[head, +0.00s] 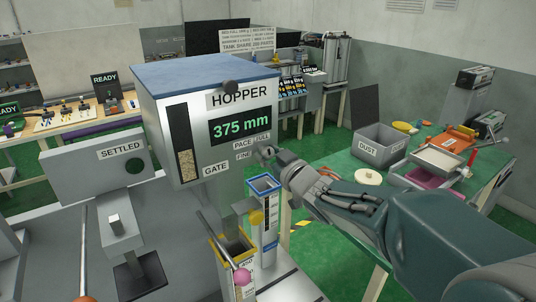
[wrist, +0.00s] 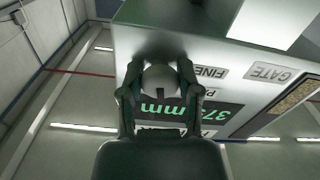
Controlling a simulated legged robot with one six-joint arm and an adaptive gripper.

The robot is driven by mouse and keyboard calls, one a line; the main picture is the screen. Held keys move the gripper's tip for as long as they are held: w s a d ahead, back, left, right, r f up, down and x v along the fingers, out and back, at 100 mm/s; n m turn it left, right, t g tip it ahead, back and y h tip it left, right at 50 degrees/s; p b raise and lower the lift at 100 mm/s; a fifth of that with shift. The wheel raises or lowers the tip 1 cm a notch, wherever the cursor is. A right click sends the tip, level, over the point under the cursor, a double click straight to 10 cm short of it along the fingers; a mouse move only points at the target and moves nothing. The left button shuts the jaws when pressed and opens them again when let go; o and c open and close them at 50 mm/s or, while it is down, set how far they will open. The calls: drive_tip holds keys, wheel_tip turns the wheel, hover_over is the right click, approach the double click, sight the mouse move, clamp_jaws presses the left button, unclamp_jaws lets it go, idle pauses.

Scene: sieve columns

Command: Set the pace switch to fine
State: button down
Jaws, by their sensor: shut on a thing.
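The hopper (head: 205,120) is a grey box with a blue lid and a green "375 mm" display (head: 240,126). The pace switch (wrist: 160,77) is a round pale knob with a short dark mark, seen close up in the wrist view. My gripper (head: 264,153) is at the hopper's front, right beside the "PACE FULL" label (head: 252,140) and the "FINE" label (head: 243,155). In the wrist view my gripper (wrist: 160,84) has a finger on each side of the knob, shut on it. The head view hides most of the knob; I cannot tell which setting it points to.
Below my gripper stand a blue-rimmed column (head: 264,184) and a yellow-rimmed column (head: 235,246). A "SETTLED" panel (head: 100,165) is at left. A green table (head: 345,205) with a dust bin (head: 376,150) and trays is at right, under my arm.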

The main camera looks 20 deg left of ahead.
drive_tip(key=n, duration=0.4)
drive_tip(key=shift+n, duration=0.3)
drive_tip(key=n, duration=0.3)
drive_tip(key=shift+n, duration=0.3)
drive_tip(key=n, duration=0.4)
drive_tip(key=shift+f+n, duration=0.1)
drive_tip(key=shift+n, duration=1.5)
drive_tip(key=shift+f, duration=0.1)
drive_tip(key=c, duration=0.6)
unclamp_jaws()
drive_tip(key=o, duration=0.3)
drive_tip(key=shift+a, duration=0.15)
